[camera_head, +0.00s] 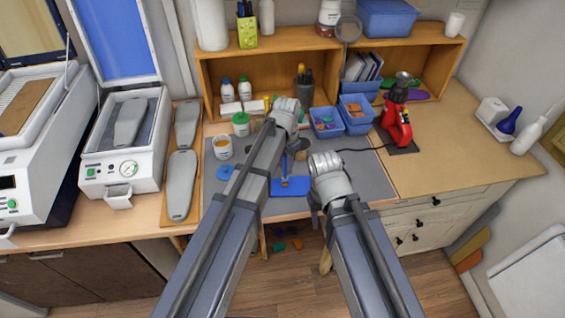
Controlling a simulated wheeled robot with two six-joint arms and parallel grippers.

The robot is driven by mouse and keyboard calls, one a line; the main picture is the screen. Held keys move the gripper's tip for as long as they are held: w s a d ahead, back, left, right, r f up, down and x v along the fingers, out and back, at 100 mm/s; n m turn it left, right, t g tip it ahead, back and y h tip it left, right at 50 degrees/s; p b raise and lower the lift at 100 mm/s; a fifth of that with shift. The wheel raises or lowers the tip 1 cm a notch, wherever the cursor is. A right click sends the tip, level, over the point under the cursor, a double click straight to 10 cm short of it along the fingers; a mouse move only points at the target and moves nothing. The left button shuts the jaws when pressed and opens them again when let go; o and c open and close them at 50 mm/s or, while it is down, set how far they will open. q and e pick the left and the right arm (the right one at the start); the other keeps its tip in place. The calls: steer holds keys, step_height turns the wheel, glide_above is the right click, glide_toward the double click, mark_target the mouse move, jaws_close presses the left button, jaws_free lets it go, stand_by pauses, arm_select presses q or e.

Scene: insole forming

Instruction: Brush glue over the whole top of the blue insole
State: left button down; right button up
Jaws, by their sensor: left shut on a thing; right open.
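The blue insole (290,187) lies flat on the grey work mat, partly hidden by my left arm. A brush (284,168) with a blue handle stands over the insole, its yellowish tip at or just above the insole's top; contact is hard to tell. My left gripper (291,150) is shut on the brush, mostly hidden behind its wrist. My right gripper (317,209) is open and empty, low beside the insole's right end. A white cup with orange contents (222,148) stands on the mat to the left. Any glue on the insole is too small to tell.
A green-lidded jar (241,124) stands behind the cup. Blue bins (356,123) and a red press (397,122) stand at the back right. Grey shoe forms (181,185) lie on a board at the left. The mat's right part (370,177) is clear.

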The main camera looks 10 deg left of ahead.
arm_select(q)
steer(key=shift+s+d+f, duration=0.1)
steer(key=shift+s+d, duration=0.15)
steer(key=shift+d, duration=0.3)
steer(key=shift+s+d, duration=0.2)
steer(key=shift+d, duration=0.3)
steer(key=w+d, duration=0.2)
steer(key=w, duration=0.1)
steer(key=shift+d, duration=0.25)
steer(key=shift+s+d+f, duration=0.1)
steer(key=shift+s+d, duration=0.15)
steer(key=shift+d, duration=0.35)
steer(key=shift+s+d, duration=0.3)
steer(key=shift+d, duration=0.3)
steer(key=shift+s+d+f, duration=0.1)
steer(key=shift+s+d, duration=0.15)
steer(key=shift+d, duration=0.35)
steer(key=shift+r, duration=0.15)
